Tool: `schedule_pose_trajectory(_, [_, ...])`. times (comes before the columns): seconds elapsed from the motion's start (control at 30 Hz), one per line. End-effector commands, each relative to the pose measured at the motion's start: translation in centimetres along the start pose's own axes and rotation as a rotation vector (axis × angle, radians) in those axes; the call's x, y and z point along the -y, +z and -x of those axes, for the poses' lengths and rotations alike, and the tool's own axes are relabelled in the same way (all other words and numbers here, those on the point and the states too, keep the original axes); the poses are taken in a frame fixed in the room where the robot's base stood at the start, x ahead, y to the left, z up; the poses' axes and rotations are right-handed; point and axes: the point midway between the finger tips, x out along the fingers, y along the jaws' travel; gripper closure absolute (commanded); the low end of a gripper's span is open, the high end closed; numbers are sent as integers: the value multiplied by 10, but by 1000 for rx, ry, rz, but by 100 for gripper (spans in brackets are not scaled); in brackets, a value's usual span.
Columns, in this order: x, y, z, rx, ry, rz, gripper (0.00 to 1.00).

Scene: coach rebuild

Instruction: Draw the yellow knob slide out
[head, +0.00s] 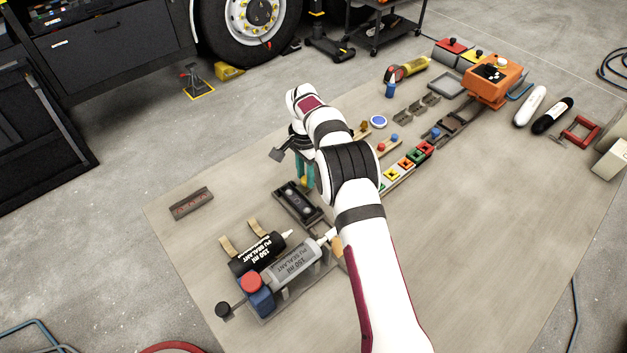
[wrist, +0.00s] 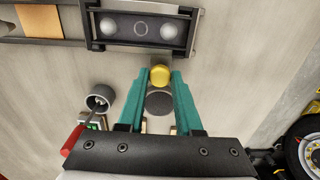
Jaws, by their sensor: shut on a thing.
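The yellow knob (wrist: 160,75) sits between the tips of my teal gripper fingers (wrist: 160,78) in the wrist view, and my gripper is shut on it. In the head view the knob (head: 304,182) shows as a small yellow spot below my gripper (head: 303,172), partly hidden by the fingers. The dark slide housing (head: 279,193) lies on the mat just in front of the knob. The wrist view shows this housing (wrist: 95,28) with two silvery round spots inside, close beyond the fingertips. I cannot tell how the knob joins the slide.
A black sealant tube (head: 262,252) and a grey sealant tube (head: 296,264) lie at the lower left. A dark marked bar (head: 191,203) lies left of the housing. Coloured blocks (head: 406,163) stand right of my arm. A grey cup (wrist: 100,98) is left of my fingers.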

Motion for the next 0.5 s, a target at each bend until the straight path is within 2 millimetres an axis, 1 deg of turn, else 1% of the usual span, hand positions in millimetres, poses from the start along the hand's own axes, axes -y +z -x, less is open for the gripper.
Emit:
schedule_pose_trajectory(0.1, [4,0,0,0,-4,2,100])
schedule_pose_trajectory(0.4, [7,1,1,-3,-11,5,100])
schedule_pose_trajectory(0.43, [7,1,1,-3,-11,6,62])
schedule_pose_trajectory(0.5, [6,0,1,-3,-11,5,50])
